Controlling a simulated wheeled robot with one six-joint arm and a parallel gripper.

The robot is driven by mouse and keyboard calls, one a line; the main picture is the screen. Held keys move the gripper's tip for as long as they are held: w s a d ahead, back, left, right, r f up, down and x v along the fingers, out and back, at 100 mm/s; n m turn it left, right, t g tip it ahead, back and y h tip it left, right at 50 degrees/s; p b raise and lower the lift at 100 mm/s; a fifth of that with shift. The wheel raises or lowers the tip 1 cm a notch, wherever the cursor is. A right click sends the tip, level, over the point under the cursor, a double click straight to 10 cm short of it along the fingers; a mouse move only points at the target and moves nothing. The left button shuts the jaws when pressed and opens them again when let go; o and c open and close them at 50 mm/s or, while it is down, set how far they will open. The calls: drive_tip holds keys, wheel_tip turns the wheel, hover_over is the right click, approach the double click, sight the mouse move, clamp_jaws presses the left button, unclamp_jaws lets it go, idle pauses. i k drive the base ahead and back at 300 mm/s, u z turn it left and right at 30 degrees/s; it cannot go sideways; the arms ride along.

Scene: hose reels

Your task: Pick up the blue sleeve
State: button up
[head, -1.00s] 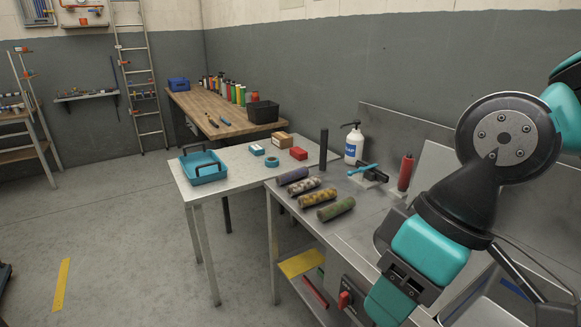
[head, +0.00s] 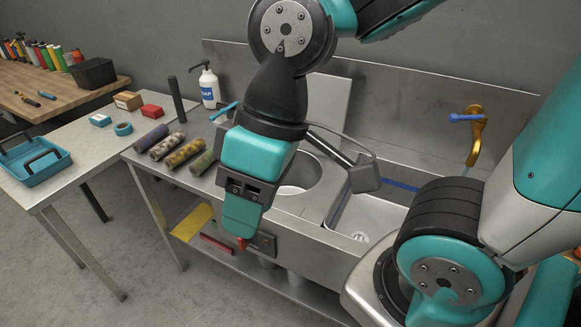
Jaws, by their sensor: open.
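The blue sleeve (head: 151,138) is a dull violet-blue cylinder lying on the steel bench. My gripper (head: 242,212) is at the lower end of my arm, right of the sleeves and in front of the bench edge. It is open and apart from the sleeves. Its fingertips are hard to make out.
A dark upright post (head: 177,100) and a soap bottle (head: 209,88) stand behind the sleeves. A sink (head: 375,215) with a brass tap (head: 474,140) is at right.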

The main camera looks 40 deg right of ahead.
sight(147, 140)
drive_tip(key=z, duration=0.4)
drive_tip(key=k, duration=0.95)
drive_tip(key=z, duration=1.4)
drive_tip(key=i, duration=0.3)
drive_tip(key=u, duration=1.8)
drive_tip(key=k, duration=0.4)
drive_tip(key=u, duration=0.6)
drive_tip(key=i, duration=0.5)
drive_tip(key=u, duration=0.4)
drive_tip(key=i, duration=1.9)
drive_tip(key=u, duration=0.05)
